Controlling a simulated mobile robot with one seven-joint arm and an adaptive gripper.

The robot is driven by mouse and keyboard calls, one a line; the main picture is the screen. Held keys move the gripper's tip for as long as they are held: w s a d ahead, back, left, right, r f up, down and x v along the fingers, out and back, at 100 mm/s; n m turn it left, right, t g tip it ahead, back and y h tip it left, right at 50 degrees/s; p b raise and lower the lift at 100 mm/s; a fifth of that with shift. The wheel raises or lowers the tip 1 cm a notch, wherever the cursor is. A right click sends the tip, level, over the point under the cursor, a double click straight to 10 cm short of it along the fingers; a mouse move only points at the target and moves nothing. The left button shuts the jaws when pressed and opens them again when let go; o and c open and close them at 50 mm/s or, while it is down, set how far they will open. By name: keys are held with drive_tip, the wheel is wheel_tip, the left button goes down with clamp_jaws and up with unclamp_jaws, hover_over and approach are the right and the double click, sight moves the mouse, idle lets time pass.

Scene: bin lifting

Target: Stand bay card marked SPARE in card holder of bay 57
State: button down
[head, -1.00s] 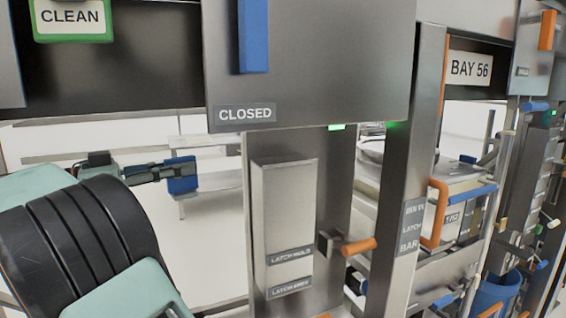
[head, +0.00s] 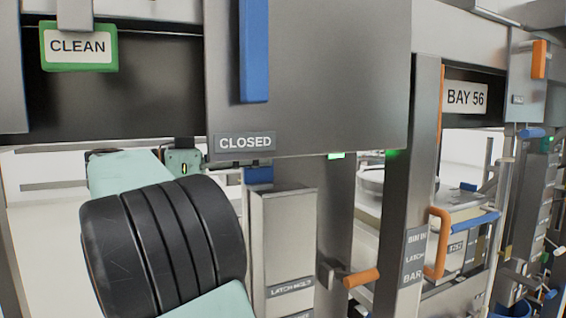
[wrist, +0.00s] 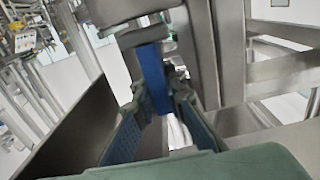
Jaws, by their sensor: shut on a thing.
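A green-framed card marked CLEAN (head: 79,46) hangs at upper left. No sign for bay 57 and no empty card holder can be made out.
A blue handle (head: 253,50) is on the panel. A metal latch box (head: 285,235), an orange-tipped lever (head: 361,278) and an upright post (head: 408,190) stand below and right. The BAY 56 sign (head: 466,97) is farther right. In the wrist view, metal beams crowd the gripper.

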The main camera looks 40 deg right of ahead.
drive_tip(key=x, duration=0.5)
drive_tip(key=shift+s+d, duration=0.1)
drive_tip(key=shift+d, duration=0.3)
drive_tip(key=shift+d+f, duration=0.15)
drive_tip(key=shift+f, duration=0.15)
drive_tip(key=shift+f, duration=0.2)
drive_tip(key=c, duration=2.3)
unclamp_jaws()
drive_tip(key=shift+o, duration=0.2)
